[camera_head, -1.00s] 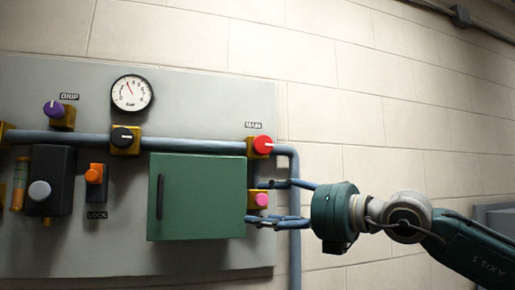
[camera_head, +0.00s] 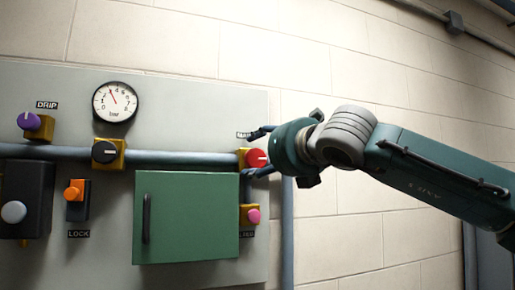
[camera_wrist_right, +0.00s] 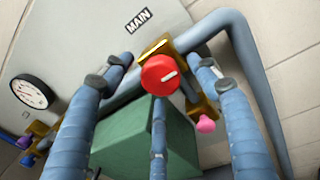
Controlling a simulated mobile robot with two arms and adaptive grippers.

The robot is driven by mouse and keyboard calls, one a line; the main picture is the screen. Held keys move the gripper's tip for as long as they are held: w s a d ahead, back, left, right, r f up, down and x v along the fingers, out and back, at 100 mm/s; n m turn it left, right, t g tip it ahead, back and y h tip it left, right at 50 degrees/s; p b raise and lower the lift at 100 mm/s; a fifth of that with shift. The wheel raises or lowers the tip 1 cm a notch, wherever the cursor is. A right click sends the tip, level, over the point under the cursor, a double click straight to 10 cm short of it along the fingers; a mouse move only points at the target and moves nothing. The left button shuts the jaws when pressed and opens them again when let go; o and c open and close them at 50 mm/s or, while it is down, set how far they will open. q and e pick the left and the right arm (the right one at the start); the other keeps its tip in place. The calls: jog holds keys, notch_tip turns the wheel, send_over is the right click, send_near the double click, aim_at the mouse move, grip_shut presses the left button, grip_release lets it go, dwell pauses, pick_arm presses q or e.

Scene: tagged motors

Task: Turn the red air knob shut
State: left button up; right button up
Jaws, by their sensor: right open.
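The red knob (camera_head: 256,158) sits on a yellow valve body at the right end of the blue-grey pipe. It also shows in the right wrist view (camera_wrist_right: 161,75), under the MAIN label, with a white mark line on its face. My right gripper (camera_head: 262,152) is open in front of the knob, one finger above it and one below in the head view. In the wrist view its blue fingers (camera_wrist_right: 158,85) spread around the knob, apart from it as far as I can tell. My left gripper is not in view.
A green box (camera_head: 190,215) with a dark handle sits below the pipe. A pink knob (camera_head: 253,216) is below the red one. A black knob (camera_head: 104,152), purple knob (camera_head: 27,121), orange lock switch (camera_head: 74,190) and round gauge (camera_head: 115,102) are further left.

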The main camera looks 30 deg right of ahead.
jog(key=shift+w+d, duration=0.15)
jog(key=shift+w, duration=0.45)
jog(key=c, duration=1.1)
jog(key=shift+c, duration=0.2)
